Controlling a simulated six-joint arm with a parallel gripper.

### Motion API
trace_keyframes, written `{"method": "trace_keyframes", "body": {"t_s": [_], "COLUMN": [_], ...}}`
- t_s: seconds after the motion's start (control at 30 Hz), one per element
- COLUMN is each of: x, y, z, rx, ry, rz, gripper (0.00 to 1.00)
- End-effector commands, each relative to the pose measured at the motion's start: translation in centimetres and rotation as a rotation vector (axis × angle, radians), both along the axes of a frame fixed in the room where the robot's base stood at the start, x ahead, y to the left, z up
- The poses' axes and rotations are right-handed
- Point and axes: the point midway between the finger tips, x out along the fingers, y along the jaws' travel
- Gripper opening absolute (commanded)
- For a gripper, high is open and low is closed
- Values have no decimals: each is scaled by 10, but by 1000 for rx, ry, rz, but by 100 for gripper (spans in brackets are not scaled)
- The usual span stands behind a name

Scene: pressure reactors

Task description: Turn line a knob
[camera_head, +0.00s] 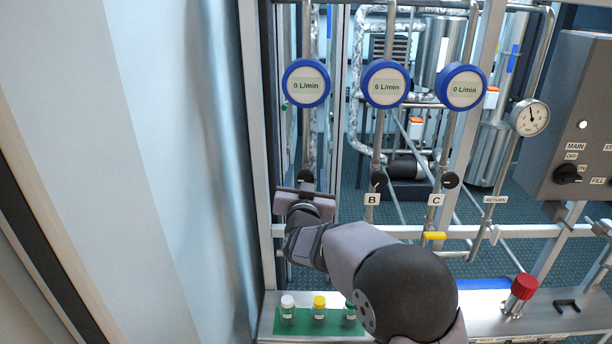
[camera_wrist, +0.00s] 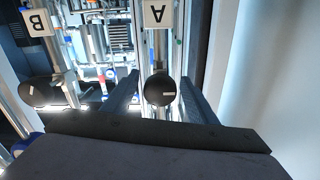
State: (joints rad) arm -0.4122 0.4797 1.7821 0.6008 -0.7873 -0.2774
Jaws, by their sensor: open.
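The line A knob (camera_wrist: 160,89) is a round black knob with a short white mark, below its "A" label (camera_wrist: 157,14) in the upside-down wrist view. My gripper (camera_wrist: 159,78) is open, with one finger on each side of this knob; contact cannot be made out. In the head view, the top of the knob (camera_head: 305,176) shows just beyond my gripper (camera_head: 305,189), which hides the rest and the A label. The flow meter above line A (camera_head: 306,83) reads 0 L/min.
Close right of line A are the B knob (camera_head: 379,181) and C knob (camera_head: 450,181). Their meters read 6 L/min (camera_head: 386,84) and 0 L/min (camera_head: 462,88). A frame post and wall stand close left. Small capped bottles (camera_head: 319,309) sit on the ledge below.

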Motion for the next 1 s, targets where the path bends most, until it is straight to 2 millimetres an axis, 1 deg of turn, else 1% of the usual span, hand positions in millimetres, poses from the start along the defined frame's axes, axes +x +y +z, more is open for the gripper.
{"method": "trace_keyframes", "body": {"t_s": [0.03, 0.2, 0.4, 0.57, 0.87, 1.0], "x": [-7, -28, -45, -49, -49, -51], "y": [1, 0, 0, 0, 0, -2], "z": [-2, -2, -1, -1, -1, -9], "rx": [1, 0, 1, 1, 0, -5], "ry": [-1, 0, 0, 0, 2, 35], "rz": [2, 2, 0, 0, 0, 15], "gripper": [53, 53, 53, 53, 53, 53]}}
